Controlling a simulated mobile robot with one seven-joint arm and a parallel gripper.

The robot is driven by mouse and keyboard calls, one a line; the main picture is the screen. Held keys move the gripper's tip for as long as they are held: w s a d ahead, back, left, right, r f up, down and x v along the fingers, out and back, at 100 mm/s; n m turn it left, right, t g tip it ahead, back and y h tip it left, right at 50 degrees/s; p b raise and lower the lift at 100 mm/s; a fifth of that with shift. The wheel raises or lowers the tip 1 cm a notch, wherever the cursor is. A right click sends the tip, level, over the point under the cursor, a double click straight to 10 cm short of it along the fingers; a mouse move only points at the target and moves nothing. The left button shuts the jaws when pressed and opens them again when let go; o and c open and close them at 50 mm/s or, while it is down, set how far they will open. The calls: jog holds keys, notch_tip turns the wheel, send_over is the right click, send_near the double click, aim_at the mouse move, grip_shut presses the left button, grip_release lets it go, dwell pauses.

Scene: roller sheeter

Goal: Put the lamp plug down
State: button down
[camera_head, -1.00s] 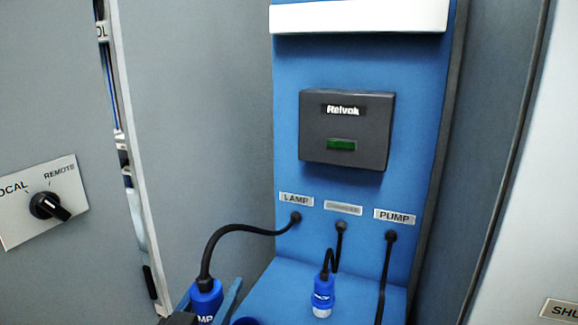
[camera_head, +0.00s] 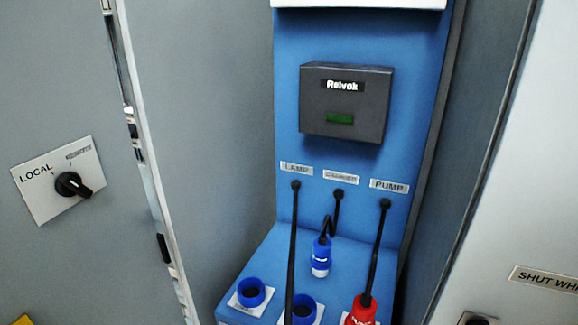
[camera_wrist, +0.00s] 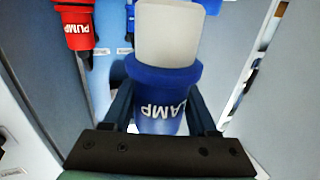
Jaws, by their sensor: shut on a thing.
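The lamp plug (camera_wrist: 155,92) is blue with a pale front end and LAMP lettering, upside down in the wrist view. My gripper (camera_wrist: 160,98) is shut on it, with one dark finger on each side. In the head view the plug and gripper are below the frame. The black lamp cable (camera_head: 293,250) runs straight down from under the LAMP label (camera_head: 297,169) and out of the picture. Whether the plug touches any surface cannot be told.
The blue ledge (camera_head: 270,262) has two blue sockets, one at left (camera_head: 251,292) and one in the middle (camera_head: 300,309). A red pump plug (camera_head: 361,311) stands at right. Another blue plug (camera_head: 321,257) sits behind on the ledge. A cabinet wall (camera_head: 190,150) flanks the left.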

jog(key=s+f+p, duration=0.1)
jog(key=s+f, duration=0.7)
jog(key=f, duration=0.1)
jog(key=shift+s+d+f+y, duration=0.15)
jog(key=shift+s+f+y, duration=0.15)
jog(key=shift+f, duration=0.1)
